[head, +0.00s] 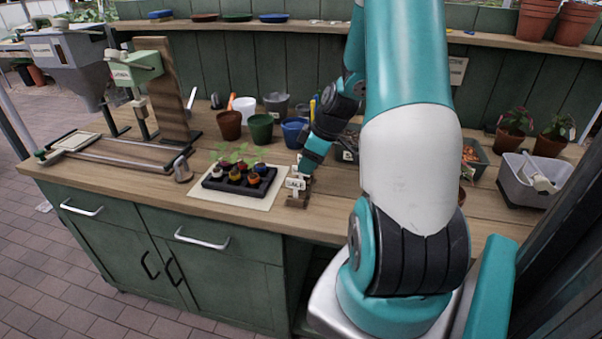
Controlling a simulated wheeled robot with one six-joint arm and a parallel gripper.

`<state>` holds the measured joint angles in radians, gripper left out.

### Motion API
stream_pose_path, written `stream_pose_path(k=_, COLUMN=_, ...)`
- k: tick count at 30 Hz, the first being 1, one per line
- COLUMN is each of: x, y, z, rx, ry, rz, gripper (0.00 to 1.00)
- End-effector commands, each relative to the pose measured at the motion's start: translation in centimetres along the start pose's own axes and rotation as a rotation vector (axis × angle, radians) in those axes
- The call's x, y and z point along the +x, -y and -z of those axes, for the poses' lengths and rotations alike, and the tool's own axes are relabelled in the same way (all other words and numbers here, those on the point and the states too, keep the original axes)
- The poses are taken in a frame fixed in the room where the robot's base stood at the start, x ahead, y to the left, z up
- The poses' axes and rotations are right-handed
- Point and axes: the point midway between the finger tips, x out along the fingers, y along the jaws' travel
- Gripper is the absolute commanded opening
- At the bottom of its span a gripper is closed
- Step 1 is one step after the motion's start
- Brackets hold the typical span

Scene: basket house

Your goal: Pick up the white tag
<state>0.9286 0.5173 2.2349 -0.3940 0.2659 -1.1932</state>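A small white tag (295,184) with dark lettering is at the front of the bench, just right of the pale mat. It seems to be at a small brownish holder (297,200), whose details are too small to make out. My gripper (304,172) points down right at the tag, from behind and slightly to the right. The fingers are tiny and partly hidden, so I cannot tell whether they are open, or touching or holding the tag.
A black tray (212,186) with seedlings and coloured pots lies on the pale mat (262,201) to the left. Behind stand a brown pot (229,125), green pot (261,129) and blue pot (294,131). My arm hides part of the bench's right side.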

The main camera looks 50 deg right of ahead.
Motion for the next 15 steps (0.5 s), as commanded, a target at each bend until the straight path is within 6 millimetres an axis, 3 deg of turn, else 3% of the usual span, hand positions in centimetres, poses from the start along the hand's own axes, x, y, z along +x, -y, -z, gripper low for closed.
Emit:
stream_pose_path(k=9, x=4.1, y=-0.6, z=0.2, rx=0.001, ry=0.001, rz=0.005, gripper=0.36)
stream_pose_path(k=15, x=5.1, y=-0.7, z=0.2, rx=0.0, ry=0.0, rz=0.001, gripper=0.36)
